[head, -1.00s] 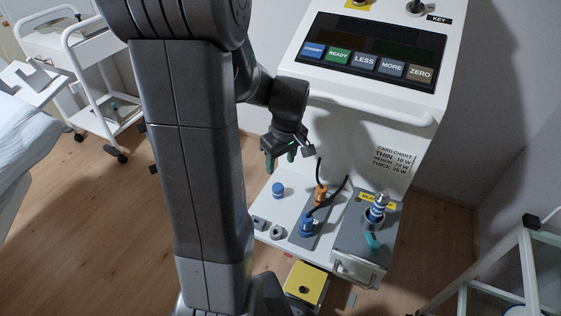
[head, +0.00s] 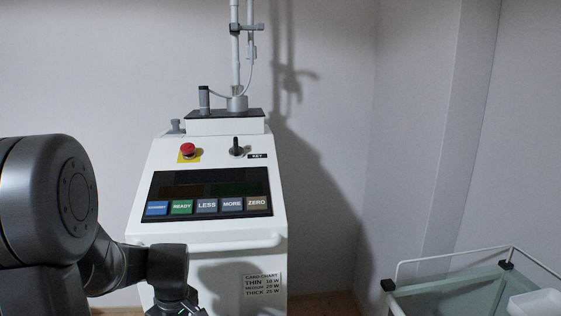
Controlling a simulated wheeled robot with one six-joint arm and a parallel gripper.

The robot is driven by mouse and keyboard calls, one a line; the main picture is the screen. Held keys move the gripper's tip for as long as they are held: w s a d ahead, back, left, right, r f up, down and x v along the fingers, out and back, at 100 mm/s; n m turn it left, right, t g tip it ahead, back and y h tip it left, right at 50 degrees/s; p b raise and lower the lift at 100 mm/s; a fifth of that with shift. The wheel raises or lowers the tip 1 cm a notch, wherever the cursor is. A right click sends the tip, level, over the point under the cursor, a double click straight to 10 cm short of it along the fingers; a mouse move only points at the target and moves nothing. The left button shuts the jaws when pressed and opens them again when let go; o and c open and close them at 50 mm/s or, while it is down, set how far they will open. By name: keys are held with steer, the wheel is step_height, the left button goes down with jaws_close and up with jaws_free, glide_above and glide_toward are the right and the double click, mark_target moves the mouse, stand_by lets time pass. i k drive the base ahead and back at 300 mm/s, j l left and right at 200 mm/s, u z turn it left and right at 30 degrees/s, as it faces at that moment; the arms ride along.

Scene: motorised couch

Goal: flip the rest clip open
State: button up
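No part in view is plainly marked as the rest clip. A dark clamp (head: 236,27) with a side piece (head: 253,27) sits on the upright white pole (head: 235,65) above the machine; I cannot tell whether this is the rest clip. My gripper (head: 178,306) is at the bottom edge, in front of and below the machine's white front bar, far below the clamp. Its fingertips are cut off by the frame, so its opening does not show. Nothing is seen held.
The white machine (head: 275,215) has a red stop button (head: 188,150), a key switch (head: 236,148) and a button panel (head: 209,192). A front bar (head: 215,242) juts out below. A green-sided trolley (head: 440,295) stands at lower right. Open floor is barely visible.

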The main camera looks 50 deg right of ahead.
mark_target(234, 26)
steer(key=z, duration=1.35)
steer(key=i+z, duration=0.1)
steer(key=z, duration=0.25)
